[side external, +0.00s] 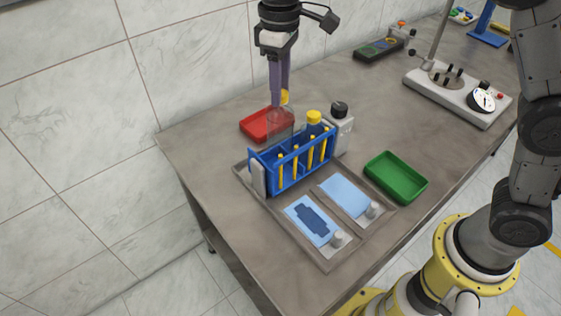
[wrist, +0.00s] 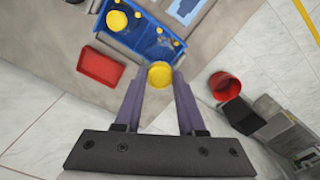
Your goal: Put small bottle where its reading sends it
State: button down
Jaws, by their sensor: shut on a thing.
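In the side view my gripper (side external: 284,98) points down above the far left end of a blue rack (side external: 268,177). It is shut on a clear small bottle (side external: 281,124), with its yellow cap between the fingertips. The bottle hangs upright, partly in front of the red tray; whether its base touches the rack is unclear. In the wrist view the yellow cap (wrist: 160,75) sits between my fingertips. Another yellow-capped bottle (side external: 314,117) stands at the rack's right end; its cap (wrist: 117,21) also shows in the wrist view. No reading is legible.
A red tray (side external: 250,127) lies behind the rack, a green tray (side external: 397,192) at its right. A grey dark-capped bottle (side external: 342,125) stands beside the rack. Two light-blue pads lie in front, one with a dark blue shape (side external: 314,219). A dial device (side external: 455,95) stands back right.

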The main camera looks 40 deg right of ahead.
jog(key=shift+r, duration=1.9)
